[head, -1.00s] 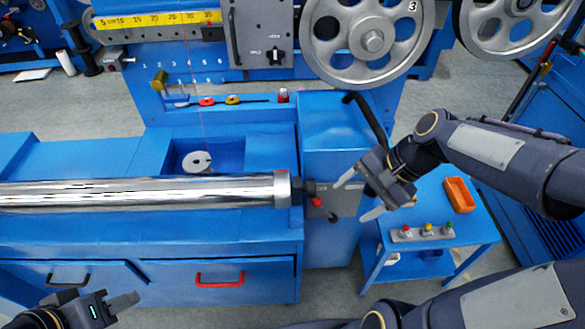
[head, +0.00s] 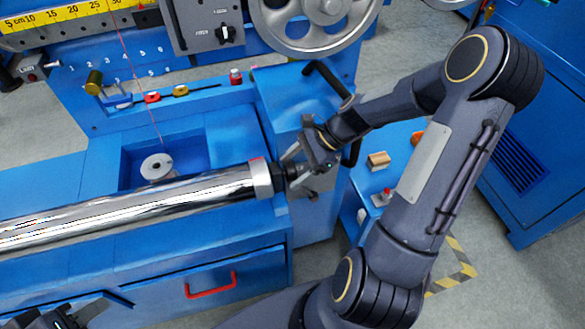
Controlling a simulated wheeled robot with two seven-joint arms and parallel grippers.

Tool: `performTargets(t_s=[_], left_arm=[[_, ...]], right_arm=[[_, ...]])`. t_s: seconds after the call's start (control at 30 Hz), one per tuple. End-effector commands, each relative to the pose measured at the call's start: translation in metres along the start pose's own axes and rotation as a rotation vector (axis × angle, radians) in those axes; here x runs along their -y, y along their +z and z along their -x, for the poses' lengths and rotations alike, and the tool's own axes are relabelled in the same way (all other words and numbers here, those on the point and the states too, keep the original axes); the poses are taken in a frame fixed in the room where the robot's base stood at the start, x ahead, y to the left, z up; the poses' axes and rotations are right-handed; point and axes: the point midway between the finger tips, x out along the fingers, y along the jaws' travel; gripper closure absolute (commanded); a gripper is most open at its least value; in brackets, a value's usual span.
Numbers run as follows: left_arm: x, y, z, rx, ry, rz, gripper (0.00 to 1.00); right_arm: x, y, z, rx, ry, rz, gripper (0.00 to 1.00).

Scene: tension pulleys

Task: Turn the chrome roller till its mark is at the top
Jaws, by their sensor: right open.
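The chrome roller (head: 130,207) lies across the blue machine, its right end in a pale collar (head: 262,178). A small reddish spot, perhaps the mark, shows at the upper edge of this collar. My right gripper (head: 291,168) is at the roller's right end, its fingers open on either side of the dark shaft end (head: 279,177). I cannot tell whether they touch it. My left gripper (head: 88,312) is low at the bottom left edge, partly cut off, away from the roller; its jaw state is unclear.
A blue recess behind the roller holds a grey slotted disc (head: 157,166). A black bent handle (head: 330,78) rises behind my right gripper. A large spoked wheel (head: 315,25) stands at the back. A red drawer handle (head: 211,286) is below the roller.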

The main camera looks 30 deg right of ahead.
Motion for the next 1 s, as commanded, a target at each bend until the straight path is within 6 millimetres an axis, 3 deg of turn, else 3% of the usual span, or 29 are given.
performTargets(t_s=[0.33,0.67,1.0], left_arm=[[0.0002,0.0001,-0.0003,0.000,0.000,0.000,0.64],[0.0002,0.0001,-0.0003,0.000,0.000,0.000,0.64],[0.0039,0.0042,-0.0085,0.000,0.000,0.000,0.64]], right_arm=[[-0.0003,0.0005,-0.0056,0.000,0.000,0.001,0.31],[-0.0002,0.0003,-0.0053,-0.001,0.000,0.002,0.75],[-0.0006,-0.0019,-0.0066,-0.002,-0.041,0.041,0.76]])
